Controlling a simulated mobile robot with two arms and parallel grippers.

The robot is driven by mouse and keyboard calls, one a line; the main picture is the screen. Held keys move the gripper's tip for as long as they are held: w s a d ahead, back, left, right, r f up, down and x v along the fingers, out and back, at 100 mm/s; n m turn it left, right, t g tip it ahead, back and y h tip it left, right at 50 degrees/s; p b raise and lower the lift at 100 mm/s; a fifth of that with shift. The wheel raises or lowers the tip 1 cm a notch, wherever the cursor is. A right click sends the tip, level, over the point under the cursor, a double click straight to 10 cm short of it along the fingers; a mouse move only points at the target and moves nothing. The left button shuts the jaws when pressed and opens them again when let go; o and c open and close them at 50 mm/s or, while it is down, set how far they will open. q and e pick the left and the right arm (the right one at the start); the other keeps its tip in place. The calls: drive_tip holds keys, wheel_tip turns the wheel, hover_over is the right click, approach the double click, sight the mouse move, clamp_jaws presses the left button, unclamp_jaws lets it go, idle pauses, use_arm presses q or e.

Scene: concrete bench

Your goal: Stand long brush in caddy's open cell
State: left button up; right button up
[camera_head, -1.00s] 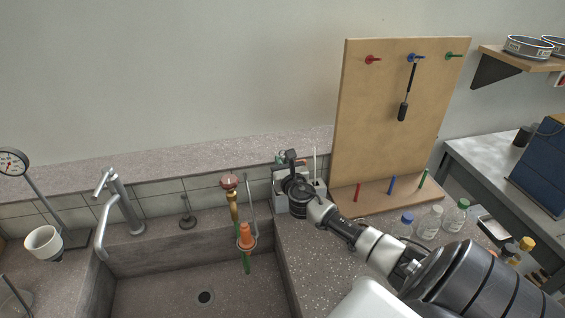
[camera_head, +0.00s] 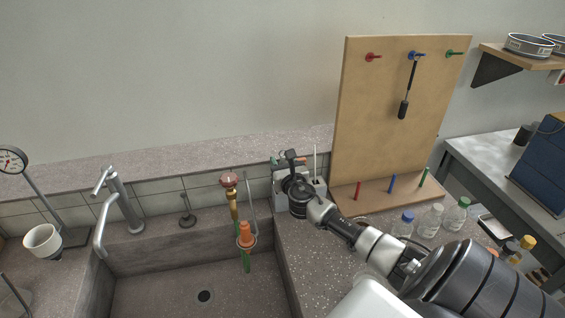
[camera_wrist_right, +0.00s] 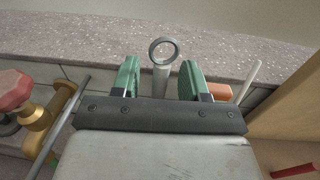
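A pale caddy (camera_head: 280,186) stands at the back of the counter, right of the sink, partly hidden by my right gripper. A thin white stick (camera_head: 315,160) rises at its right; it also shows in the right wrist view (camera_wrist_right: 246,82). My right gripper (camera_wrist_right: 161,80) has its green fingers apart. A grey ring on a pale shaft (camera_wrist_right: 163,52) shows between them, with gaps on both sides. In the head view the right gripper (camera_head: 291,161) is at the caddy. A long black-headed brush (camera_head: 404,109) hangs from the board's blue peg. The caddy's cells cannot be made out. My left gripper is out of view.
The wooden pegboard (camera_head: 385,135) stands to the right, with coloured pegs on its base. Several capped bottles (camera_head: 429,222) stand in front of it. The sink (camera_head: 165,295) with tap (camera_head: 118,205) and a brass valve (camera_head: 232,200) lie left of the caddy.

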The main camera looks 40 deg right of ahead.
drive_tip(key=v, duration=1)
drive_tip(key=shift+s+a+b, duration=0.2)
drive_tip(key=shift+s+b, duration=0.15)
drive_tip(key=shift+r, duration=0.1)
